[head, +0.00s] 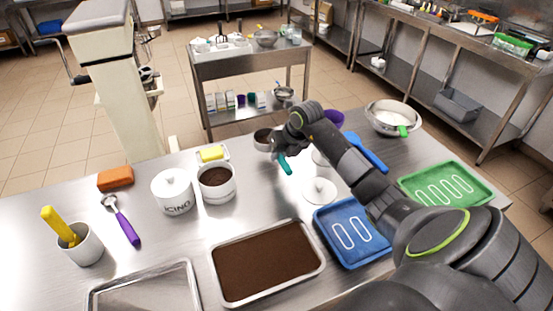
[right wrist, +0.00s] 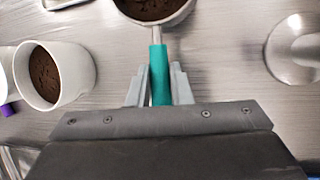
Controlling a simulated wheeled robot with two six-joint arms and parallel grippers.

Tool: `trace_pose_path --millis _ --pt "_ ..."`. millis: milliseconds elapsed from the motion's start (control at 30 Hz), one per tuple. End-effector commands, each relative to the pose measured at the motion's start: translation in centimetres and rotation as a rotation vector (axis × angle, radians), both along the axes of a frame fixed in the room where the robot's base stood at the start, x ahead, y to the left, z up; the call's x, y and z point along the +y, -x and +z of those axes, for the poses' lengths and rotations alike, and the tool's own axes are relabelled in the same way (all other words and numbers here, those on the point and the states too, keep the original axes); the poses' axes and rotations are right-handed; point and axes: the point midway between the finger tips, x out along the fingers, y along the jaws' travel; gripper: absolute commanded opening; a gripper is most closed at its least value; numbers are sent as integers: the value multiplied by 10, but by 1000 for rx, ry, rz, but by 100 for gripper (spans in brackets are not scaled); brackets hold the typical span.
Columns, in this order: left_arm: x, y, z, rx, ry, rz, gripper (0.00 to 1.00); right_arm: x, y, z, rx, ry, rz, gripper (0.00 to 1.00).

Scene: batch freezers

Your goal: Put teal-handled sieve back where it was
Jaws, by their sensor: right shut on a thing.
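The teal-handled sieve shows in the head view with its round bowl (head: 263,139) toward the back of the steel table and its teal handle (head: 286,165) below my right gripper (head: 290,152). In the right wrist view, my right gripper (right wrist: 158,84) is shut on the teal handle (right wrist: 159,72), with a finger on each side. The sieve bowl (right wrist: 152,8) is at the top edge, partly cut off, with brown powder in it. I cannot tell whether the bowl touches the table. My left gripper is not in view.
A white cup of brown powder (head: 217,185), a lidded jar (head: 173,193) and a butter dish (head: 212,155) stand left of the sieve. A white lid (head: 319,192), blue tray (head: 350,238) and powder-filled tray (head: 267,265) lie nearer. A green-handled strainer (head: 393,118) is at back right.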

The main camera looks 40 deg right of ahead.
Motion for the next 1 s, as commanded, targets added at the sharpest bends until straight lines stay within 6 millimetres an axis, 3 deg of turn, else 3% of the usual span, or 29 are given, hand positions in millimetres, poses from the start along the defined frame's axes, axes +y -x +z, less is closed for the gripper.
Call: trace_pose_path --millis 400,800,833,1000 --pt "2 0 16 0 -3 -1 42 0 0 -48 1 -1 1 0" --pt "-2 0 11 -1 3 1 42 0 0 -56 -2 0 2 0" --pt "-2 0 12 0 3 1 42 0 0 -56 -1 0 2 21" --pt "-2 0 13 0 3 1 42 0 0 -55 -1 0 2 40"
